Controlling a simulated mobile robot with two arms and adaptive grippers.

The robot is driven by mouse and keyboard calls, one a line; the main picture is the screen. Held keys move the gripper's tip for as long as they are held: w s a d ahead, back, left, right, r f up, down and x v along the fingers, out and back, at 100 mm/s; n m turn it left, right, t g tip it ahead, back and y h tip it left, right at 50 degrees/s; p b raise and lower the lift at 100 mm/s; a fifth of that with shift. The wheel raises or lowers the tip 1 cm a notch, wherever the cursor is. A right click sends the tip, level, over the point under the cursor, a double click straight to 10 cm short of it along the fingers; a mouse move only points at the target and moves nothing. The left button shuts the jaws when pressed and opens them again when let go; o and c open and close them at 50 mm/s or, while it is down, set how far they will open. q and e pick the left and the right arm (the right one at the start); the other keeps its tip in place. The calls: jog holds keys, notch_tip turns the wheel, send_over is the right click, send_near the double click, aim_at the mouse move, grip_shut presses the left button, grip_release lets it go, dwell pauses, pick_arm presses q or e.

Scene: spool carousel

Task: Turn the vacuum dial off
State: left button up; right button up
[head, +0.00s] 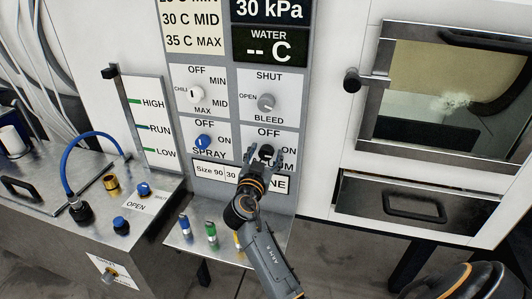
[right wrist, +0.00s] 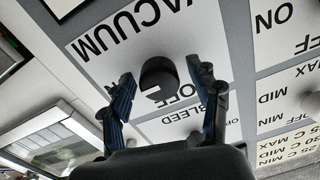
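The vacuum dial (head: 266,151) is a small black knob on a white plate, below the word OFF and above the partly covered word VACUUM. In the right wrist view the black dial (right wrist: 158,75) shows between the two fingers, with OFF and VACUUM upside down around it. My right gripper (head: 265,157) is open, with one finger on each side of the dial. In the right wrist view gaps show between the fingers of my right gripper (right wrist: 162,73) and the dial. My left gripper is not in view.
The blue spray dial (head: 203,142), grey bleed dial (head: 266,102) and white chill dial (head: 195,94) sit close by. A small shelf (head: 222,258) with coloured plugs is below. A steel bench (head: 60,215) stands left; a windowed door (head: 365,125) and drawer (head: 415,205) are right.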

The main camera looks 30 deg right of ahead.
jog(key=shift+d, duration=0.1)
jog(key=c, duration=1)
jog(key=shift+c, duration=0.2)
